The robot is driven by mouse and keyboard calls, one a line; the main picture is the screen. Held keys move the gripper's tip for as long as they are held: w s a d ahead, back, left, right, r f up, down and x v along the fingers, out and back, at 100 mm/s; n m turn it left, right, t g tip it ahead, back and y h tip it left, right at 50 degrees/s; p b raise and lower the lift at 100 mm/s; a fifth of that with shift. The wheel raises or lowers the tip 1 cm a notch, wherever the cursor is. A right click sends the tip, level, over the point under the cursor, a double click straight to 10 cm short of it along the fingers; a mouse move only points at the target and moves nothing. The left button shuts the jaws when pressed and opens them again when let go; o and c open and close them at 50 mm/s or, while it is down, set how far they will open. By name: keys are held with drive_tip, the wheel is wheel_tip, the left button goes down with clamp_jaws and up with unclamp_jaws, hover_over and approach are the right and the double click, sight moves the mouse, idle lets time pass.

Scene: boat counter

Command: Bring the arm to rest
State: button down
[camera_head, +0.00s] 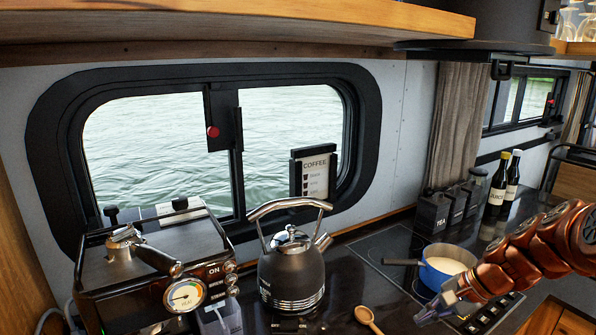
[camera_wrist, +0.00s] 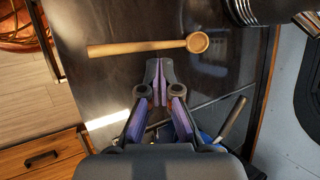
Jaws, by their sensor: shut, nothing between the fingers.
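My gripper (camera_head: 424,317) is at the lower right of the head view, with its fingers over the front of the counter and to the right of a wooden spoon (camera_head: 368,318). In the wrist view my gripper (camera_wrist: 160,68) is shut and empty, its fingertips together. The wooden spoon (camera_wrist: 140,47) lies just beyond the tips in that view, apart from them. My arm (camera_head: 520,255) reaches in from the right edge and hides part of the hob. A blue pot (camera_head: 432,277) with pale contents stands behind my gripper; a bit of blue shows beside the fingers in the wrist view.
A black kettle (camera_head: 290,272) stands left of the spoon, and an espresso machine (camera_head: 150,265) at the far left. Black canisters (camera_head: 433,212) and two bottles (camera_head: 510,182) line the wall at the back right. A wooden shelf (camera_head: 230,18) overhangs the top. Wooden drawers (camera_wrist: 42,155) flank the counter.

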drive_tip(key=s+a+n+g+h, duration=0.1)
drive_tip(key=s+a+n, duration=0.25)
drive_tip(key=s, duration=0.35)
drive_tip(key=s+a+r+n+g+h, duration=0.1)
drive_tip(key=s+a+n+g+h, duration=0.1)
drive_tip(key=s+a, duration=0.35)
drive_tip(key=s+a+n+g+h, duration=0.1)
drive_tip(key=s+a+n, duration=0.15)
drive_tip(key=s, duration=0.65)
drive_tip(key=s+d+n+h, duration=0.2)
drive_tip(key=s+n, duration=0.1)
drive_tip(key=s, duration=0.5)
drive_tip(key=shift+d+f+n+g, duration=0.15)
drive_tip(key=shift+f+n+g, duration=0.15)
drive_tip(key=shift+f+n, duration=0.15)
